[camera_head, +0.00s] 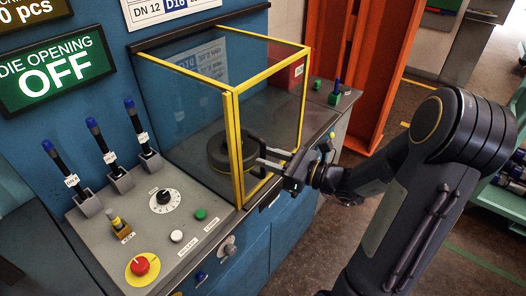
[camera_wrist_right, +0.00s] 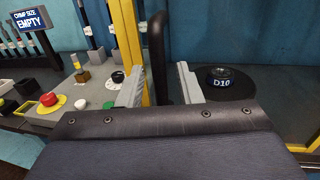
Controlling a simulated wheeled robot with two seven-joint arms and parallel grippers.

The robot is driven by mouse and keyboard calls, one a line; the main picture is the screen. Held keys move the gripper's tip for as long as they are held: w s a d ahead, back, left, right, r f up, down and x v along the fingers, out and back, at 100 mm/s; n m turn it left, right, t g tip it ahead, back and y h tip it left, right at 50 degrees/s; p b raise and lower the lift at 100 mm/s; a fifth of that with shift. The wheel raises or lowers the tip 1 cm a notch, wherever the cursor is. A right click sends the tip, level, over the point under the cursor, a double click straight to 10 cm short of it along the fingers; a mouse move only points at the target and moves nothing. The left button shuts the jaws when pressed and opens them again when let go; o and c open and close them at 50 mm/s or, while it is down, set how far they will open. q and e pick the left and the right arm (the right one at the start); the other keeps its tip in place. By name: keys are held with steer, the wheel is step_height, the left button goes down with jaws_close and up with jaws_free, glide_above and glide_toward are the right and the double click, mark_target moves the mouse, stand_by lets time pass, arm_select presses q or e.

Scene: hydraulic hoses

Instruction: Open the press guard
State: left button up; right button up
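The press guard (camera_head: 232,110) is a clear box with yellow edges, standing shut over the press in the head view. Its yellow post also shows in the right wrist view (camera_wrist_right: 128,45). A black upright handle (camera_wrist_right: 157,55) stands beside that post. My right gripper (camera_head: 270,157) is at the guard's front, right of the yellow corner post. In the right wrist view its two grey fingers (camera_wrist_right: 160,86) are apart on either side of the handle, with gaps showing. Behind the guard is a round black die marked D10 (camera_wrist_right: 222,80), also in the head view (camera_head: 218,152). My left gripper is not in view.
A green sign (camera_head: 55,70) reads "DIE OPENING OFF". An orange frame (camera_head: 362,75) stands behind on the right.

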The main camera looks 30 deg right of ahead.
steer(key=shift+x, duration=1.1)
steer(key=shift+c, duration=0.3)
jaws_close()
